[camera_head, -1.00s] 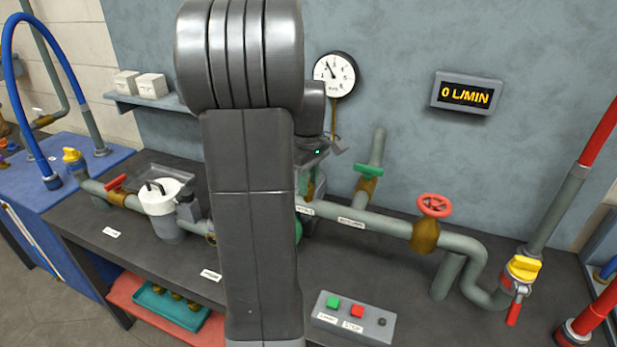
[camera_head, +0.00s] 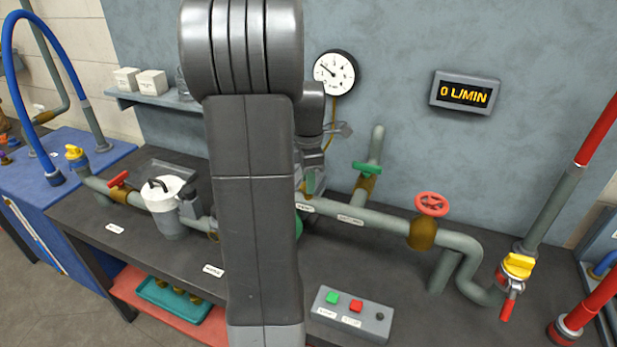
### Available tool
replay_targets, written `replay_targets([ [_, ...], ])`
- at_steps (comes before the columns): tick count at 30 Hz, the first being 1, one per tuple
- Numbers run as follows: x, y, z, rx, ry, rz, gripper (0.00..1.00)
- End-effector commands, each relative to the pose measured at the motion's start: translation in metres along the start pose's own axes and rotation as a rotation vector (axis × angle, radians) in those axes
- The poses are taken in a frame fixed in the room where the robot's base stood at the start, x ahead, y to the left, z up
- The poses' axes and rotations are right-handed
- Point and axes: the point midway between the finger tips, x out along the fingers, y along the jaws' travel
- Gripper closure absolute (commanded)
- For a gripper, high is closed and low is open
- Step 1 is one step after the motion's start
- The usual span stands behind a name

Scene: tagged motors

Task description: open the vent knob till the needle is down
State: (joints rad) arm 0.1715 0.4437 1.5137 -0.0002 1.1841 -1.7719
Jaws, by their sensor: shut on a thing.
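The white round gauge (camera_head: 335,72) hangs on the wall, and its dark needle points up and left. My gripper (camera_head: 311,186) is at the pipe just right of my arm, pointing down, and is shut on a small part there. That part, at the vent knob's place, is mostly hidden by my gripper and arm, so its shape and turn cannot be seen. A white tag (camera_head: 305,208) sits on the pipe just below the gripper.
A green-handled valve (camera_head: 367,169) stands close to the right of my gripper. A red handwheel (camera_head: 431,204) and a yellow valve (camera_head: 517,265) are farther right. A button box (camera_head: 351,314) is on the bench in front. The flow display (camera_head: 465,92) reads 0 L/MIN.

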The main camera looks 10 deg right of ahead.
Motion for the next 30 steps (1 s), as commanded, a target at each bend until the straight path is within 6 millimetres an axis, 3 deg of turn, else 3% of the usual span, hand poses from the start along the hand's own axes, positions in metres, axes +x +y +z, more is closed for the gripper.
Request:
replay_targets([
  [12,-0.0009,0.0004,-0.0003,-0.162,0.0,0.002,0.96],
  [27,-0.0007,0.0004,-0.0002,-0.178,0.0,0.002,0.96],
  [28,-0.0007,0.0004,-0.0002,-0.178,0.0,0.002,0.69],
  [30,-0.0006,0.0004,-0.0002,-0.178,0.0,0.001,0.56],
])
